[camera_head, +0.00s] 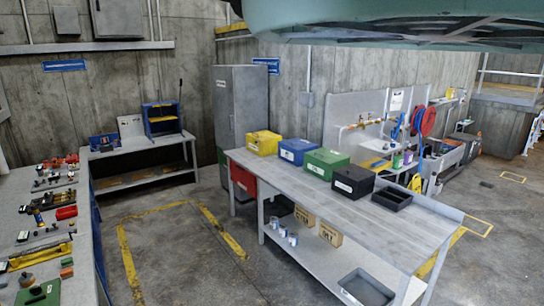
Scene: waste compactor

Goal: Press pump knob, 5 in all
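I cannot make out a pump knob for certain in this view. Several small items, some with red parts, lie on the left workbench (85,215), too small to tell apart. By the sink at the right, a small purple bottle (408,157) and a green-and-white bottle (397,160) stand close together. Whether either has a pump top is too small to tell. My gripper is not in view.
A long grey table (420,225) holds yellow (263,142), blue (297,151), green (326,163) and black boxes (353,181). A grey cabinet (240,105) stands behind it. Floor between the benches is clear. A teal structure (400,20) overhangs the top right.

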